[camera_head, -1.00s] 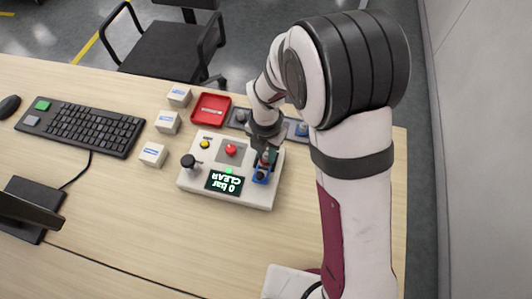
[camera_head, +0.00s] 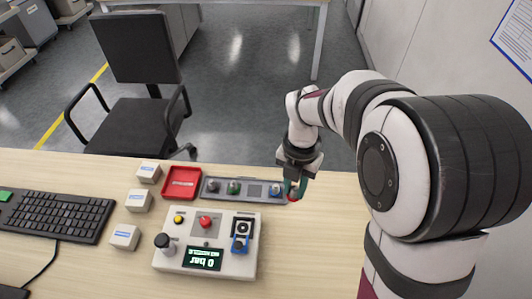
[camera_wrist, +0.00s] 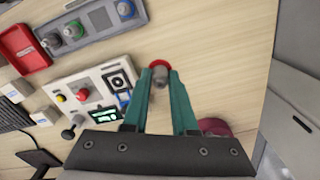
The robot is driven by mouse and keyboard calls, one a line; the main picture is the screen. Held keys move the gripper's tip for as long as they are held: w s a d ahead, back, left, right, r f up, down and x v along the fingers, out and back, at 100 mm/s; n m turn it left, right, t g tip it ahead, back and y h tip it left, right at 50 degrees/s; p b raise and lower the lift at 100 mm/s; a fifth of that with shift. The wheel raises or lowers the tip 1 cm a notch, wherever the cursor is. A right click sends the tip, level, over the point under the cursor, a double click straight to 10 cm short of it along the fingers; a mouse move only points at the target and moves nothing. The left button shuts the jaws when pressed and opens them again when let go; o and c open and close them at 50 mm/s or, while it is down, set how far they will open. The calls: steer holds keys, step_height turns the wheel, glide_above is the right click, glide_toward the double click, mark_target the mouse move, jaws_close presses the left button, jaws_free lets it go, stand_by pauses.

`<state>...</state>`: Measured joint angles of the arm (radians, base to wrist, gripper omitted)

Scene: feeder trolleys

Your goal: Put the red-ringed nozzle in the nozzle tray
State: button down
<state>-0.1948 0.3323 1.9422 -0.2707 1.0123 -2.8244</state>
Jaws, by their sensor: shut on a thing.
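My gripper (camera_head: 294,188) is shut on the red-ringed nozzle (camera_head: 293,197), over the table just right of the grey nozzle tray (camera_head: 264,199). In the wrist view, the teal fingers of my gripper (camera_wrist: 160,78) hold the nozzle, whose red ring (camera_wrist: 159,64) shows at the fingertips above bare wood. The tray also shows in the wrist view (camera_wrist: 89,40), up and left of the fingers. A square place (camera_head: 255,190) between green and blue looks empty.
A white control box (camera_head: 220,225) with a knob, buttons, a blue clamp (camera_head: 240,243) and a "0 bar" display stands in front of the tray. A red tray (camera_head: 182,183) is at the tray's left end. Small white boxes (camera_head: 137,200) and a keyboard (camera_head: 55,214) lie further left.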

steer(key=w+f+m, duration=0.3)
steer(key=w, duration=0.4)
glide_above(255, 191)
steer(key=f, duration=0.6)
steer(key=shift+s+d+f, duration=0.1)
steer(key=shift+d, duration=0.2)
steer(key=shift+a+f, duration=0.2)
steer(key=shift+f, duration=0.9)
steer(key=shift+a+f, duration=0.2)
steer(key=shift+f, duration=0.9)
steer(key=c, duration=0.7)
jaws_free()
steer(key=shift+f, duration=0.1)
